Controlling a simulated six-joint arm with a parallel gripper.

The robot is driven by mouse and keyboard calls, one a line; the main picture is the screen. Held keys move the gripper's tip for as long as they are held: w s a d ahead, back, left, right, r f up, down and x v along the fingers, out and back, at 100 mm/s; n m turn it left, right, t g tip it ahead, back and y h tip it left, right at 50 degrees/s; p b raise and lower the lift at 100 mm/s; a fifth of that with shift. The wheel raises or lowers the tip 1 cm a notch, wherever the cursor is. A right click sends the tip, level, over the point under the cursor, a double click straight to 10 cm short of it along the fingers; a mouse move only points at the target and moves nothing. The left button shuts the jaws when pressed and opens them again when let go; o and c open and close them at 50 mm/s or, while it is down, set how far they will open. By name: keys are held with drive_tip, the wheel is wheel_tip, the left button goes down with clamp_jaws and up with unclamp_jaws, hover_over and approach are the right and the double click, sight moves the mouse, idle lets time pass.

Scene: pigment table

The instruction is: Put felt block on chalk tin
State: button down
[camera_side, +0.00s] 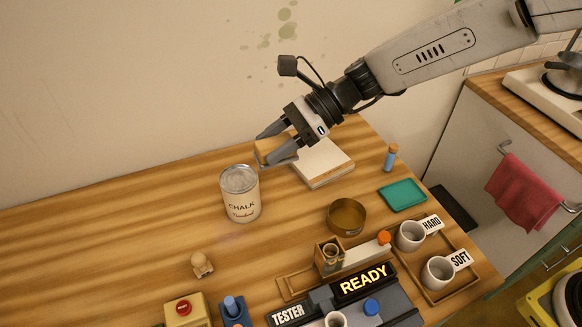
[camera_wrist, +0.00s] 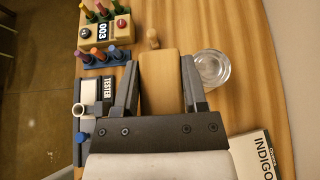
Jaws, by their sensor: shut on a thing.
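The chalk tin (camera_side: 240,196) is a cream can with a grey metal lid, upright on the wooden table left of my gripper. Its round lid (camera_wrist: 210,69) also shows in the wrist view, to the right of the jaws. My gripper (camera_side: 276,155) is shut on the felt block (camera_side: 266,148), a tan block with a wooden look, held in the air above and to the right of the tin. In the wrist view the felt block (camera_wrist: 158,82) sits between both fingers. The block is apart from the tin.
To the front right are a brass dish (camera_side: 347,216), a teal tray (camera_side: 402,195), the HARD and SOFT cups and the READY tester (camera_side: 362,285). Table left of the tin is clear.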

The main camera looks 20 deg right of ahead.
drive_tip(key=w+a+f, duration=0.3)
drive_tip(key=w, duration=0.2)
hover_over(238, 178)
drive_tip(key=shift+s+d+f, duration=0.1)
drive_tip(key=shift+f, duration=1.1)
drive_tip(key=shift+s+f, duration=0.1)
drive_tip(key=shift+f, duration=1.05)
drive_tip(key=shift+w+f, duration=0.2)
drive_tip(key=shift+f, duration=1.6)
drive_tip(key=shift+f, duration=0.1)
drive_tip(key=shift+c, duration=0.7)
unclamp_jaws()
